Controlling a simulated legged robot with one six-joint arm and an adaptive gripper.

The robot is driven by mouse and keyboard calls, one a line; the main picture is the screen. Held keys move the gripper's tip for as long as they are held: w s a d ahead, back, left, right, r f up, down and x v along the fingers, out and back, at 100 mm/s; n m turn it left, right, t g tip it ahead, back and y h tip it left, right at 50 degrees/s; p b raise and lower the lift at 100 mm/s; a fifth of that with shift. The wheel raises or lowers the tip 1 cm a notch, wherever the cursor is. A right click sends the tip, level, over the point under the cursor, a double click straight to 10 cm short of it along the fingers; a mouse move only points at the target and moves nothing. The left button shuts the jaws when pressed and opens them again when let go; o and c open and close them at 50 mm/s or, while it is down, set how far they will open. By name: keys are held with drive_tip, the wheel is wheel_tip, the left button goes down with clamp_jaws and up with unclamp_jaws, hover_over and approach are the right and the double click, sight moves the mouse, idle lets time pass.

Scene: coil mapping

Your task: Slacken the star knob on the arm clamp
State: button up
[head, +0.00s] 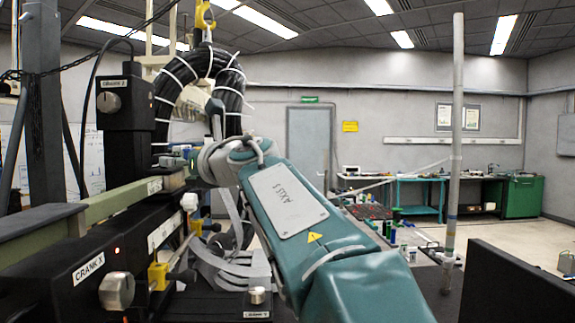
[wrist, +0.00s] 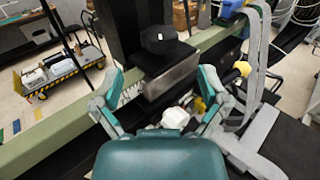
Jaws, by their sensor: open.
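A white, lobed knob (head: 189,202) stands beside the green rail in the head view, with a yellow fitting (head: 196,225) just below it. A similar white knob (wrist: 175,118) shows in the wrist view between my gripper's fingers, partly hidden by the teal housing; it looks like the same one. My gripper (wrist: 160,78) is open, with its teal-tipped fingers spread either side of a black block with a metal face. I see no finger touching the white knob. In the head view my arm runs toward the rail, and the fingers are mostly hidden behind the wrist.
The green rail (head: 90,215) and a black box marked CRANK X (head: 85,270) lie left. A pale yellow knob (wrist: 243,68) sits right of the fingers. Grey ribbon cables (head: 235,268) hang close by. A pole (head: 455,130) and black panel (head: 515,290) stand right.

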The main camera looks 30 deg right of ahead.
drive_tip(key=d+r+m+t+h, duration=0.2)
drive_tip(key=d+r+m+h, duration=0.25)
drive_tip(key=d+m, duration=0.3)
drive_tip(key=d+r+m+t+h, duration=0.2)
drive_tip(key=d+r+m+h, duration=0.1)
drive_tip(key=d+m+h, duration=0.5)
drive_tip(key=w+d+f+m+g, duration=0.1)
drive_tip(key=d+f+m+g, duration=0.5)
drive_tip(key=m, duration=0.9)
drive_tip(key=shift+w+d+f+g+h, duration=0.4)
drive_tip(key=shift+d+f, duration=0.85)
drive_tip(key=shift+f, duration=0.6)
